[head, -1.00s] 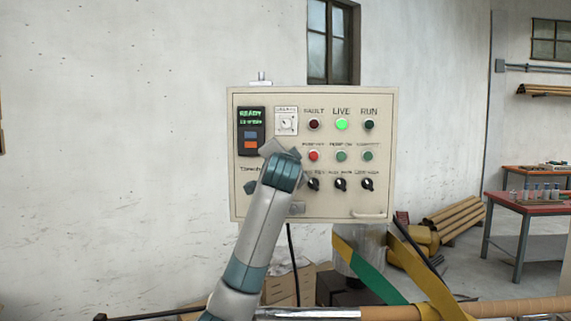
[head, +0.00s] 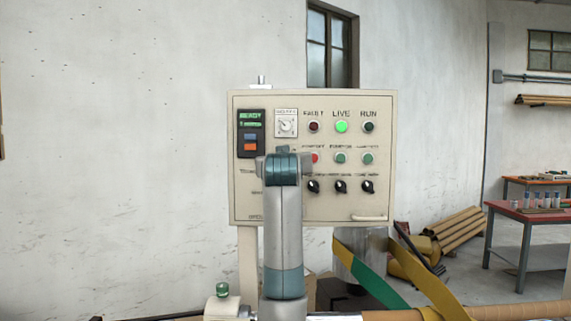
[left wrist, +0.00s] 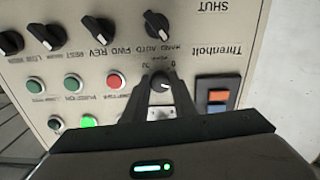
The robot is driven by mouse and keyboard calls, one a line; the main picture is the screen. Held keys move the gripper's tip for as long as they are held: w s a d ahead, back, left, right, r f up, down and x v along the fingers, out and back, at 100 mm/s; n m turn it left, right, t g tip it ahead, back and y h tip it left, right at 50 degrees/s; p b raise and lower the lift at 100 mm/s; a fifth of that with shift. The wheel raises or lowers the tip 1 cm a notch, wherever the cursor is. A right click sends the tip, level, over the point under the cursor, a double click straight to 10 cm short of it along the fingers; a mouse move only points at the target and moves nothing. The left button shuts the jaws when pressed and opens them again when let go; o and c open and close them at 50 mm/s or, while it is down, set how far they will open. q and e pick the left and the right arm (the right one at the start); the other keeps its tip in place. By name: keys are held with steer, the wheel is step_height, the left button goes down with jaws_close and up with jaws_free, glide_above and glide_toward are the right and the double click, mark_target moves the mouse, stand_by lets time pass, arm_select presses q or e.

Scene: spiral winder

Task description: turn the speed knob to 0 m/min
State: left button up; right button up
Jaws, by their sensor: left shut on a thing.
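A grey control box (head: 240,212) faces me, mounted in front of the wall. In the left wrist view, which shows the panel upside down, the dark round speed knob (left wrist: 161,82) has scale marks around it. My left gripper (left wrist: 158,86) is shut on this knob, with one finger on each side. In the head view my left wrist and gripper (head: 286,152) cover the knob. The box display (head: 250,120) shows READY in green above a small line in m/min that is hard to read. My right gripper is not in view.
A round dial (head: 286,126) sits just above the gripper. A red button (head: 315,158), green buttons and black selector knobs (head: 313,186) lie close to its right. The LIVE lamp (head: 341,126) is lit green. A red-topped bench (head: 530,208) stands far right.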

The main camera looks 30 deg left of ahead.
arm_select(q)
steer(key=shift+w+d+n+p, duration=0.1)
steer(key=shift+n+p, duration=0.45)
steer(key=shift+n, duration=5.95)
steer(key=o, duration=1)
steer(key=shift+o, duration=0.2)
